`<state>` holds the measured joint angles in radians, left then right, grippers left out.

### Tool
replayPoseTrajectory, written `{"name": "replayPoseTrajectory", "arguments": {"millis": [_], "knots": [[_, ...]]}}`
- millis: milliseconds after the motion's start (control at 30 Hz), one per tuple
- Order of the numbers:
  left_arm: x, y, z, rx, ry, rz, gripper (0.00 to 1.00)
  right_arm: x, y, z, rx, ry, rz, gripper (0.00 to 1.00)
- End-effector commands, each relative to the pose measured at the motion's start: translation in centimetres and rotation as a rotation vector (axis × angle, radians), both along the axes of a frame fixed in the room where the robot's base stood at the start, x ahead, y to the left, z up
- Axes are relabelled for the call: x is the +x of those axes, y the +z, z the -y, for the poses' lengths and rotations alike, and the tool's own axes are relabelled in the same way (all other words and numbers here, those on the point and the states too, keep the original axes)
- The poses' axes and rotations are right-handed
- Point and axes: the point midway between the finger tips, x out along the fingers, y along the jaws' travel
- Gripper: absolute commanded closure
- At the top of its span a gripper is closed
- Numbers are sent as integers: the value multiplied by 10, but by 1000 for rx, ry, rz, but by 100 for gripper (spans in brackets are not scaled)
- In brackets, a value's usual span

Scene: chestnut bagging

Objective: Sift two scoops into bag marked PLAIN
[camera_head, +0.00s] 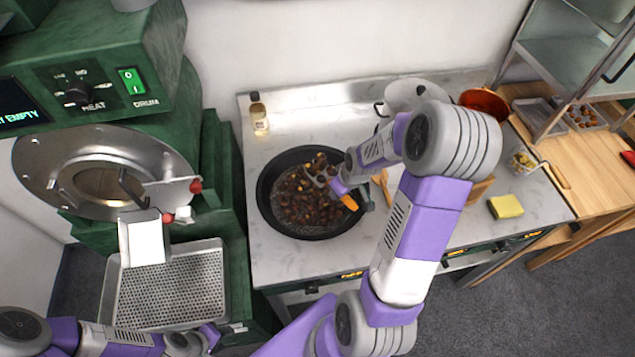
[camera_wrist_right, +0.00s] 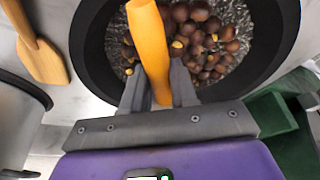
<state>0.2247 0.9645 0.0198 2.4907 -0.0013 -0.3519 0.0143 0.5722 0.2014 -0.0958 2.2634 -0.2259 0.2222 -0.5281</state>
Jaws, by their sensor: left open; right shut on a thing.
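My right gripper (camera_head: 352,190) is over the right side of a round black pan (camera_head: 268,212) and shut on an orange handle (camera_head: 349,202). In the right wrist view the orange handle (camera_wrist_right: 150,45) stands between the jaws (camera_wrist_right: 150,90). The handle's tool head is mostly hidden; a little grey metal shows by the gripper among brown chestnuts (camera_head: 300,205). The pan (camera_wrist_right: 90,55) holds many chestnuts (camera_wrist_right: 205,45), some with pale cuts, over a glittery grey layer. My left gripper (camera_head: 212,336) is open at the bottom left, below the perforated tray. I see no bag marked PLAIN.
A green roasting machine (camera_head: 100,60) with a perforated metal tray (camera_head: 222,262) stands at left. On the counter are a bottle (camera_head: 258,114), a yellow sponge (camera_head: 506,206) and a small container (camera_head: 522,162). A wooden paddle (camera_wrist_right: 40,58) lies beside the pan. A shelf stands at right.

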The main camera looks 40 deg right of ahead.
Motion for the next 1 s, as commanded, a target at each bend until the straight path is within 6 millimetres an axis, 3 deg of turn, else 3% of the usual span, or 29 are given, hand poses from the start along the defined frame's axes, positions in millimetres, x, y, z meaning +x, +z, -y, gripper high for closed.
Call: {"name": "replayPoseTrajectory", "arguments": {"millis": [267, 700, 1000], "knots": [[0, 0, 0, 0, 0, 0, 57, 1, 0, -4, 0, 4, 1, 100], [0, -7, 0, 0, 0, 0, 57, 0, 0, -49, 0, 4, 1, 100], [0, -6, 0, 0, 0, 0, 57, -1, 0, -51, 0, 0, 1, 100]]}}
